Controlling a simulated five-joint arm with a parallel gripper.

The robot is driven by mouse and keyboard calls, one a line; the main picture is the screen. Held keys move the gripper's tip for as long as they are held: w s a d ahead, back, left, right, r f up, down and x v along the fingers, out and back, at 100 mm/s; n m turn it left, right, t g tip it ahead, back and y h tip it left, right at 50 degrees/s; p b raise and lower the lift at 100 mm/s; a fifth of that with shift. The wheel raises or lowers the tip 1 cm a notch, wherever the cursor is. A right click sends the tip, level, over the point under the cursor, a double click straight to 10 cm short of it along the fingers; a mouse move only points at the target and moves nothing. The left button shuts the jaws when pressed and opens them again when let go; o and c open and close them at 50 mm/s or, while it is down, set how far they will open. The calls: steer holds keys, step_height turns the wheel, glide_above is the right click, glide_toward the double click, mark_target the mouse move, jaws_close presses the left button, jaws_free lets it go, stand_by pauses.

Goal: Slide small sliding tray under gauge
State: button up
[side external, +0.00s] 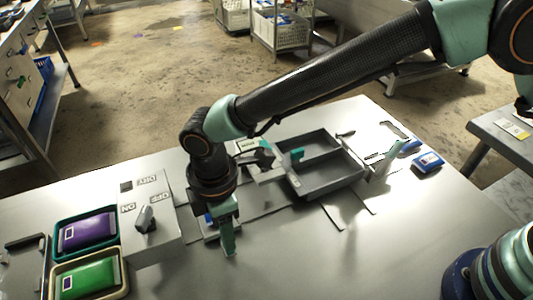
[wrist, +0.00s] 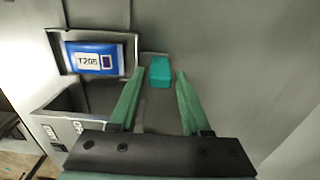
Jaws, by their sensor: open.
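In the wrist view, a blue packet labelled T205 (wrist: 84,47) lies in a small grey tray (wrist: 52,40). A teal block (wrist: 160,72) beside the tray sits between the fingertips of my gripper (wrist: 154,74), with a gap on each side. In the side view, my gripper (side external: 230,245) points down, low over the worktop, open and empty. It hides most of the small tray and the blue packet (side external: 208,218). A grey fixture with a dark pointed part (side external: 262,157), possibly the gauge, stands just behind and right of my gripper.
A larger two-compartment grey tray (side external: 340,183) lies right of the fixture. A grey box with a knob (side external: 145,218) stands at left, beside trays holding purple (side external: 87,232) and green (side external: 88,279) packets. Blue packets (side external: 427,162) lie far right. The front worktop is clear.

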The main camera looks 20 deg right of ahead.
steer(key=shift+f, duration=1.85)
jaws_close()
steer(key=shift+r, duration=0.1)
